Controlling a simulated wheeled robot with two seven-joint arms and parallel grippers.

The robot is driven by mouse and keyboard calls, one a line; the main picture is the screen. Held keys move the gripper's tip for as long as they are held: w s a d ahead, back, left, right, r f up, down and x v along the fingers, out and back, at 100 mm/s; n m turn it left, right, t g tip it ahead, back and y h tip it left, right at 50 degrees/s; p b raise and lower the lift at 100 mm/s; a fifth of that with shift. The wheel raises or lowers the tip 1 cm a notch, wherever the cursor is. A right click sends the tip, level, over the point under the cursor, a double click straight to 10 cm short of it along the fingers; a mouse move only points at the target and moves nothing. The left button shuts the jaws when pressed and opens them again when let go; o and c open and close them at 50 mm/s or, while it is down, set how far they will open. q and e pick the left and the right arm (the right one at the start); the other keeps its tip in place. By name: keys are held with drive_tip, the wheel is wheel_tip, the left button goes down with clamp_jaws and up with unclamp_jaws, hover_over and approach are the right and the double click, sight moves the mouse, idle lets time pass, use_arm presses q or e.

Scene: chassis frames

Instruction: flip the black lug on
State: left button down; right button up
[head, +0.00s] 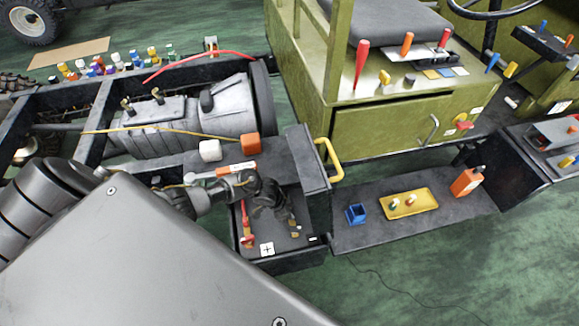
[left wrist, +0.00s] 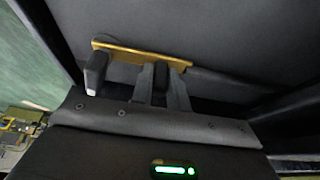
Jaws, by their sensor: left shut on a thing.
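The black lug (left wrist: 160,70) is in my left gripper (left wrist: 164,78), which is shut on it in the left wrist view. A brass strip (left wrist: 125,50) runs behind the fingertips, with a dark block (left wrist: 96,72) at its left end. In the head view my left gripper (head: 272,208) reaches down into an open black box (head: 276,262) on the chassis and hides much of the lug. A small brass piece (head: 295,232) shows just right of the gripper. My right gripper is not in view.
A red lug (head: 247,236) stands left of the gripper, near a white plus label (head: 267,249). The box's raised lid (head: 307,155) and yellow handle (head: 328,160) are close behind and right. A step (head: 350,237) holds a yellow tray (head: 410,212), a blue cup (head: 355,214) and an orange bottle (head: 467,182).

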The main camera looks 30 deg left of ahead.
use_arm(q)
drive_tip(key=shift+s+f, duration=0.1)
idle(0.4)
drive_tip(key=c, duration=1.4)
unclamp_jaws()
drive_tip(key=shift+o, duration=0.2)
drive_tip(key=p+v, duration=0.1)
drive_tip(key=v, duration=1)
